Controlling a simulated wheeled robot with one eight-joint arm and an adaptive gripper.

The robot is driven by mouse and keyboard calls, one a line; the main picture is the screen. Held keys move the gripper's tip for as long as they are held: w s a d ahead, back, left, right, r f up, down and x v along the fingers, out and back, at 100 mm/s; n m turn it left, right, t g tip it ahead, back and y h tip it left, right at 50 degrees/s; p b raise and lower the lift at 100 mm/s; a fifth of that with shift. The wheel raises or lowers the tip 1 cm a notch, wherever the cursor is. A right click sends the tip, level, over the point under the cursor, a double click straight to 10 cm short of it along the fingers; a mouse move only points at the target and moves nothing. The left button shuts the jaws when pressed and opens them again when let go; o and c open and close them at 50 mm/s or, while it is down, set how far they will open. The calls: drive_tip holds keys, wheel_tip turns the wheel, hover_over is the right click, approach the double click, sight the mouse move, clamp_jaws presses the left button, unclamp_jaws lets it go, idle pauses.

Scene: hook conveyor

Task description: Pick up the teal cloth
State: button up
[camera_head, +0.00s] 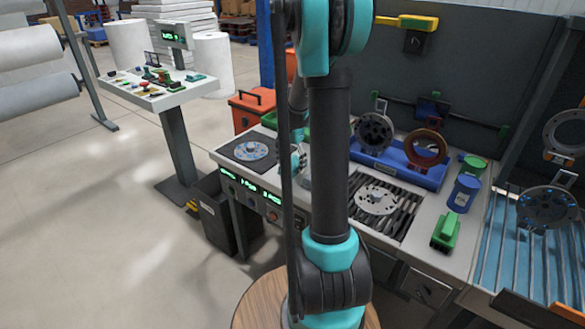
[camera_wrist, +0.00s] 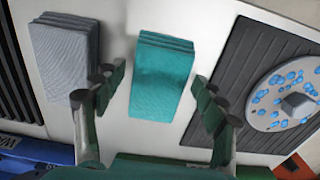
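The teal cloth (camera_wrist: 163,75) is a folded stack of several layers lying flat on the white worktop in the wrist view. My gripper (camera_wrist: 159,83) is open, with one finger on each side of the cloth's lower part in the picture. The fingers appear apart from the cloth; their height above it is hard to tell. Nothing is held. In the head view my arm covers the cloth, and the gripper is mostly hidden behind it.
A folded grey cloth (camera_wrist: 65,65) lies left of the teal one. On the right is a dark mat (camera_wrist: 222,118) bearing a blue-spotted metal disc (camera_wrist: 282,98). In the head view, a slotted grate (camera_head: 404,217) and a blue tray (camera_head: 433,178) stand right of my arm.

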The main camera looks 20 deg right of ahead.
sight(291, 165)
drive_tip(key=c, duration=0.9)
wheel_tip(291, 165, up, 20)
